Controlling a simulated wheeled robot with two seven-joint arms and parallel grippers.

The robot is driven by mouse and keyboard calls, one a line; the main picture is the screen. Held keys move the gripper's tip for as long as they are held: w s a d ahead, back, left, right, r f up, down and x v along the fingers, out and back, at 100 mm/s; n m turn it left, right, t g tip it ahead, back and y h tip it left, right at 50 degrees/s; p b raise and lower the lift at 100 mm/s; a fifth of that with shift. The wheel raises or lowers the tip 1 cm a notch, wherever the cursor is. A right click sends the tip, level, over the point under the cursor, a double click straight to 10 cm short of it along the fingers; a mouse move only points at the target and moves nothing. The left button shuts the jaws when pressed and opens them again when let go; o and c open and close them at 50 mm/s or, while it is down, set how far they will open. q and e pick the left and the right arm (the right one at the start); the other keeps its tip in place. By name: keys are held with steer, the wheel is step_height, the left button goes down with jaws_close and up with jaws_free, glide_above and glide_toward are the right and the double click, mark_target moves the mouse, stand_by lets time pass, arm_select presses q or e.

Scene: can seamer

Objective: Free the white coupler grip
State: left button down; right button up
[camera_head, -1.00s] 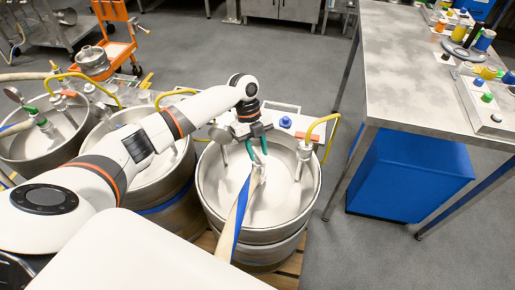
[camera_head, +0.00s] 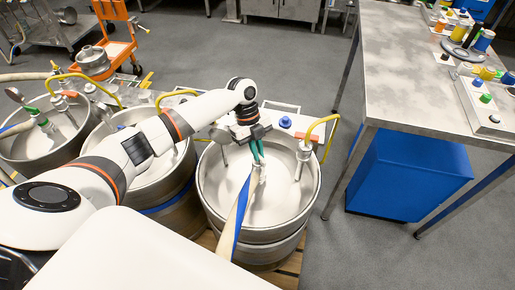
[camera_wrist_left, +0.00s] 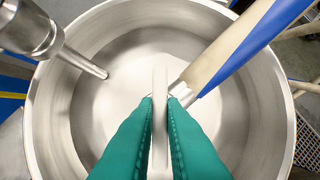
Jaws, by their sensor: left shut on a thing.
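The white coupler grip (camera_wrist_left: 160,105) is a thin pale upright bar in the middle of the left wrist view. My left gripper (camera_wrist_left: 161,112) has its green fingers pressed on it from both sides. In the head view my left gripper (camera_head: 257,158) reaches down into the nearest steel keg (camera_head: 210,200). The grip stands at the end of a cream hose with a blue stripe (camera_head: 236,222), which runs out over the keg's front rim and also shows in the wrist view (camera_wrist_left: 235,45). My right gripper is not in view.
A metal fitting with a yellow hose (camera_head: 300,160) stands at the keg's right, and a metal spout (camera_wrist_left: 75,55) shows in the wrist view. More kegs stand left. A steel table (camera_head: 400,80) with a blue cabinet (camera_head: 410,175) is right; floor between is clear.

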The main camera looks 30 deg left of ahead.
arm_select(q)
steer(key=n+p, duration=0.1)
steer(key=n+t+p, duration=0.1)
steer(key=n+p, duration=0.1)
steer(key=p, duration=0.1)
steer(key=shift+s+r+n+h, duration=0.1)
steer(key=shift+r+n+h, duration=0.2)
steer(key=shift+n, duration=0.1)
steer(key=n+t+p, duration=0.1)
steer(key=n+p, duration=0.1)
steer(key=shift+f+n, duration=0.1)
steer(key=shift+n, duration=0.3)
steer(key=shift+f+n+t+p, duration=0.1)
steer(key=shift+n+t+p, duration=0.5)
steer(key=shift+n+p, duration=0.1)
steer(key=c, duration=1.5)
jaws_free()
steer(key=shift+s, duration=0.1)
steer(key=b+v, duration=0.2)
steer(key=v, duration=1)
steer(key=shift+d, duration=0.1)
